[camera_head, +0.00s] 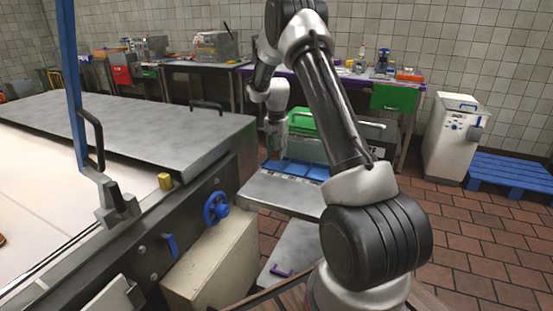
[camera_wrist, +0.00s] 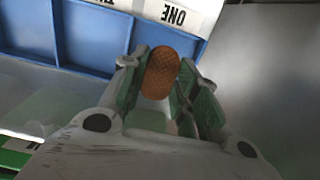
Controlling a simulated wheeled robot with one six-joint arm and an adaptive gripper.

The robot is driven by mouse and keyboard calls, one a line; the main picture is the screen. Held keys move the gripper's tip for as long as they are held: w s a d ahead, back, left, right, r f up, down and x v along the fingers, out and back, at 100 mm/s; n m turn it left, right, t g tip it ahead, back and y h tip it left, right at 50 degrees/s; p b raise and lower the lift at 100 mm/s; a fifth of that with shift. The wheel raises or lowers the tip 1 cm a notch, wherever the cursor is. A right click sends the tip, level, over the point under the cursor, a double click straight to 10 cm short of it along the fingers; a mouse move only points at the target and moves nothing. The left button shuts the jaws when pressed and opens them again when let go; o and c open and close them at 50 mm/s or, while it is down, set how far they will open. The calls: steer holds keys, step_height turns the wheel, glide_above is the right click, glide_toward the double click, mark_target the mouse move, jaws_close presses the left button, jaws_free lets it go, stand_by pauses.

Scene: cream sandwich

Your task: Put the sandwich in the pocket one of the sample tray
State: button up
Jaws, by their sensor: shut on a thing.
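The sandwich (camera_wrist: 161,72), a brown oval with a textured face, sits between the two green-padded fingers of my gripper (camera_wrist: 160,88) in the wrist view. My gripper is shut on it. In the head view my gripper (camera_head: 275,145) is low over the left end of the blue tray (camera_head: 316,173); the sandwich cannot be made out there.
The tray lies on a grey metal surface (camera_head: 275,194). A green-lidded box (camera_head: 303,118) stands just behind it. A large conveyor machine with a grey cover (camera_head: 130,122) fills the left. In the wrist view, bare grey surface (camera_wrist: 270,75) lies to the right.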

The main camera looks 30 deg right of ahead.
mark_target(277, 154)
steer(key=shift+f, duration=1.65)
steer(key=o, duration=0.5)
steer(key=shift+f, duration=0.1)
steer(key=shift+c, duration=0.2)
